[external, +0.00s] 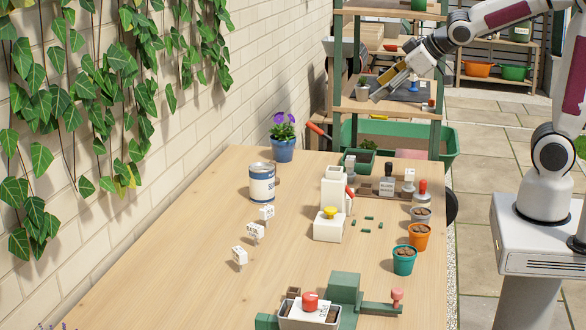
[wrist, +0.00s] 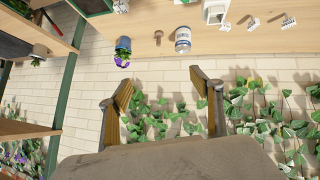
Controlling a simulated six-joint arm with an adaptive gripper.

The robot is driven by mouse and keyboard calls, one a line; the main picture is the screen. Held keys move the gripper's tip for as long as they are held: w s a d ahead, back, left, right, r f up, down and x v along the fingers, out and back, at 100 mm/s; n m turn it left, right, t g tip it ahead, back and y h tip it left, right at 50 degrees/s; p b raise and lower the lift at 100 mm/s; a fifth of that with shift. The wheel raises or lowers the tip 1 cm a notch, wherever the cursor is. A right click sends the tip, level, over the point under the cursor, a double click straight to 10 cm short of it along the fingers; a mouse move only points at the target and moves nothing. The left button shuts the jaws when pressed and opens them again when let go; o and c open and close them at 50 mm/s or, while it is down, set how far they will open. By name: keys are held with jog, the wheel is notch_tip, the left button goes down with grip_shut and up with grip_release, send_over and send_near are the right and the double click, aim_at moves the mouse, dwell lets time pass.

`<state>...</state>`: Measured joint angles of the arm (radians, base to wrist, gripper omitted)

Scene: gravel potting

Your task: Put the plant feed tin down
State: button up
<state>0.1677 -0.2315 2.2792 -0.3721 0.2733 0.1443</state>
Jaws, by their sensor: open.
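The plant feed tin (external: 262,183), which I take to be the white and blue can, stands upright on the wooden table (external: 190,240) near its back left. It also shows in the wrist view (wrist: 183,40) at the top, beyond my fingers. My gripper (external: 378,88) is up at the shelf rack, to the right of and well apart from the tin. In the wrist view my gripper (wrist: 164,88) has its two fingers spread wide with nothing between them.
A blue pot with purple flowers (external: 283,148) stands behind the tin. Small white labels (external: 256,232) stand in front of it. A white device with a yellow button (external: 330,215) and small pots (external: 404,260) are to the right. The table's front left is clear.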

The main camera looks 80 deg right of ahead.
jog(key=s+a+f+g+y, duration=0.1)
jog(key=s+a, duration=0.4)
jog(key=s, duration=0.6)
jog(key=s+a+f+g+y, duration=0.1)
jog(key=s+a, duration=0.4)
jog(key=s, duration=0.6)
jog(key=shift+s+a+f+g+y, duration=0.15)
jog(key=shift+s+f+g+y, duration=0.25)
jog(key=shift+f+g, duration=0.45)
